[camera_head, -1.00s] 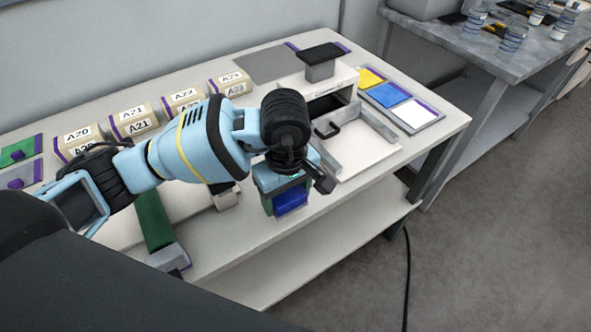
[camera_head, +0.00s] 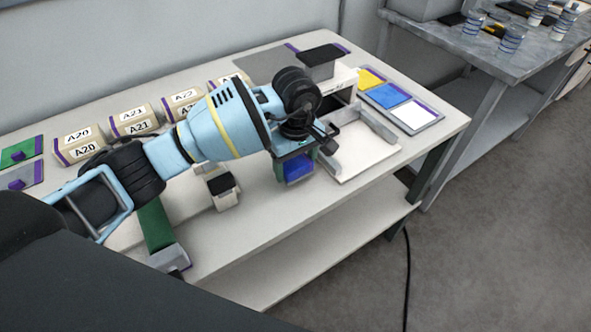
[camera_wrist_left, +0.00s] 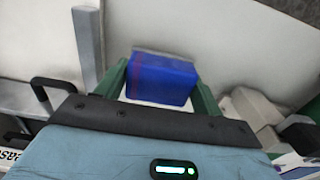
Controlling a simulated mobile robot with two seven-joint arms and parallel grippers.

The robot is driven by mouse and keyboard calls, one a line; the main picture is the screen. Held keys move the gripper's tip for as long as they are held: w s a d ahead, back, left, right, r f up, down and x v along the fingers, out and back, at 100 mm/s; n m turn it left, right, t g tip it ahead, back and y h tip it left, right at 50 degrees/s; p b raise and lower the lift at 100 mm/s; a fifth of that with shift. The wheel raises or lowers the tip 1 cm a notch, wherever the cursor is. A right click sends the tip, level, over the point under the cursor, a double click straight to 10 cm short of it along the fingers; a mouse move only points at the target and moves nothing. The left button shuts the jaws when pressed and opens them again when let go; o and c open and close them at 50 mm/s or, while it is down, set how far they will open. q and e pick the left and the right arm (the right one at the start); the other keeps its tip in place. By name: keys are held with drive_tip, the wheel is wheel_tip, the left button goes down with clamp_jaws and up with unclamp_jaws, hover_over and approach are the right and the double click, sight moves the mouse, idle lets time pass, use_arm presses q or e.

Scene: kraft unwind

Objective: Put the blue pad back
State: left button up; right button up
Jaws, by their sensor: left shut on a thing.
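The blue pad (camera_head: 299,169) is a small thick block held between the green fingers of my left gripper (camera_head: 296,162), over the front of the table. In the left wrist view the blue pad (camera_wrist_left: 161,78) fills the space between the two fingers, with a pale strip along its edges. My left gripper is to the left of this tray. My right gripper is not in view.
A white fixture (camera_head: 362,151) with a raised rail stands between my left gripper and the tray. A dark-topped block (camera_head: 322,61) rises behind it. Several labelled rolls (camera_head: 133,118) line the back left. A small black-topped block (camera_head: 222,186) stands at left.

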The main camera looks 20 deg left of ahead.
sight(296, 163)
use_arm(q)
wheel_tip(296, 163, down, 2)
drive_tip(key=shift+f, duration=0.15)
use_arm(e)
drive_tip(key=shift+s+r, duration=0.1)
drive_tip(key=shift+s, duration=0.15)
use_arm(q)
drive_tip(key=shift+f, duration=0.2)
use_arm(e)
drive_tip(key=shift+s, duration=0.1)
use_arm(q)
drive_tip(key=shift+f, duration=0.1)
drive_tip(key=o, duration=0.9)
drive_tip(key=shift+o, duration=0.2)
drive_tip(key=shift+r, duration=0.5)
wheel_tip(296, 163, up, 12)
drive_tip(key=shift+f, duration=0.25)
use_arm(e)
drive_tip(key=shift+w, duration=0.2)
